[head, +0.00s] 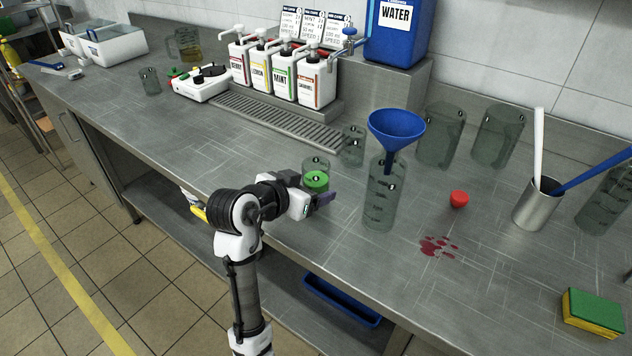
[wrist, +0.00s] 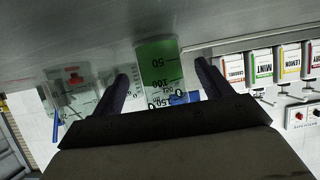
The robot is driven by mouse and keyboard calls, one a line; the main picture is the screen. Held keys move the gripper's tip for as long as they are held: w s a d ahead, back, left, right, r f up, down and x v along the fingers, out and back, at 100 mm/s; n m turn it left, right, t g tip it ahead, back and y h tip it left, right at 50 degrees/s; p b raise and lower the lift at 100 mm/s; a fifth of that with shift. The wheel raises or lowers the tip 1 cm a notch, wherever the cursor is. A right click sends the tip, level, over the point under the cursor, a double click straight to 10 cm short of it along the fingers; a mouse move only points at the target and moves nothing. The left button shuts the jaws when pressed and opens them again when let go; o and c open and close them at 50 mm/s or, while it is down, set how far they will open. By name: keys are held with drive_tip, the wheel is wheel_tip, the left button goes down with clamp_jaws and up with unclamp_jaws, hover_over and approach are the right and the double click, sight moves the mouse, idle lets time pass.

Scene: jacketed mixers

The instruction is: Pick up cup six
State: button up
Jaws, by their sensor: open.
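A small clear measuring cup with green liquid (head: 316,181) stands on the steel counter near its front edge. Its dark number mark is too small to read surely. In the wrist view, which looks upside down, the cup (wrist: 160,68) shows scale marks and sits between the two dark fingers. My gripper (head: 325,198) is open around the cup, at low height; it also shows in the wrist view (wrist: 162,72). A gap shows on the left side of the cup; contact on the right cannot be told.
A bottle (head: 381,205) with a blue funnel (head: 396,125) stands right of the gripper. Another small cup (head: 353,147) is behind. Pump bottles (head: 318,82) stand by a drain grate (head: 270,120). A red cap (head: 459,199) and red spill (head: 439,246) lie to the right.

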drive_tip(key=shift+x, duration=1)
drive_tip(key=shift+r, duration=0.1)
drive_tip(key=shift+s, duration=0.1)
drive_tip(key=shift+c, duration=0.2)
drive_tip(key=c, duration=1.1)
drive_tip(key=shift+r, duration=0.1)
wheel_tip(320, 180, up, 20)
drive_tip(key=shift+p, duration=0.35)
drive_tip(key=shift+a, duration=0.1)
